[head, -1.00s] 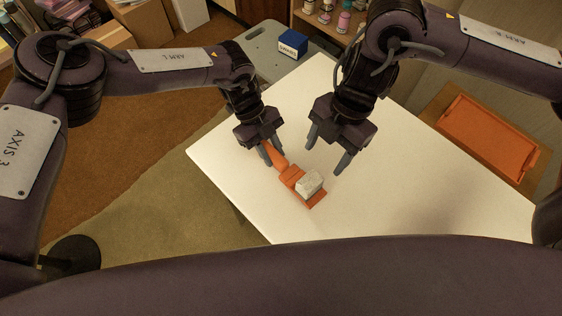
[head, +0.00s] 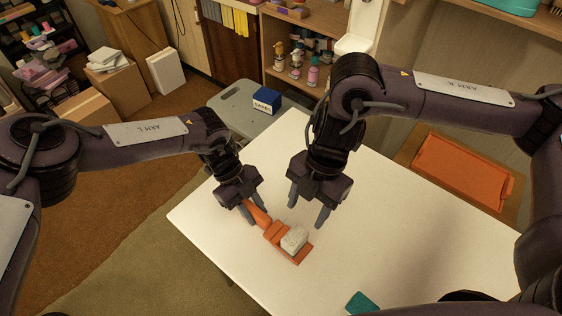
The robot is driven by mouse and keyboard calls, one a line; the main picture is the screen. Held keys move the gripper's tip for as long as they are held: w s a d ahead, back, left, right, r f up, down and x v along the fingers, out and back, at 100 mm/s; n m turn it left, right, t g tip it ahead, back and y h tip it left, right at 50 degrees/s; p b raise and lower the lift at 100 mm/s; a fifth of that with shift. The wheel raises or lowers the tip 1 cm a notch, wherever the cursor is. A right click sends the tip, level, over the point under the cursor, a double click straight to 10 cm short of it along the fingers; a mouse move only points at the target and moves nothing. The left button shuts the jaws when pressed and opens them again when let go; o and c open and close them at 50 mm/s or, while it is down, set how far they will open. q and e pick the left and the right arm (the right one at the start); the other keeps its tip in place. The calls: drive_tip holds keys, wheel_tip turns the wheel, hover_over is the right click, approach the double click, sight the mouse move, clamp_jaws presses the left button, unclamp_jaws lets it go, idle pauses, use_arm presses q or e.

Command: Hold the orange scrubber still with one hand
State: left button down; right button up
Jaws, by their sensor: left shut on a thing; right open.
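The orange scrubber (head: 272,231) lies on the white table (head: 390,220), its handle toward the upper left and its wider end toward the lower right. A whitish, speckled block (head: 294,239) sits on the wider end. My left gripper (head: 252,217) is shut on the scrubber's handle, and its fingers hide part of that handle. My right gripper (head: 308,214) is open and empty, a little above and to the right of the scrubber, with its fingers pointing down toward the table.
A teal item (head: 361,303) lies at the table's near edge. An orange tray (head: 462,172) is to the right of the table. A blue box (head: 266,101) stands on a grey surface (head: 228,108) behind. Shelves with bottles (head: 296,62) are at the back. The table's right side is clear.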

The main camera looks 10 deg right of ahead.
sight(296, 235)
drive_tip(key=shift+x, duration=5.35)
drive_tip(key=c, duration=1)
drive_tip(key=shift+r, duration=3)
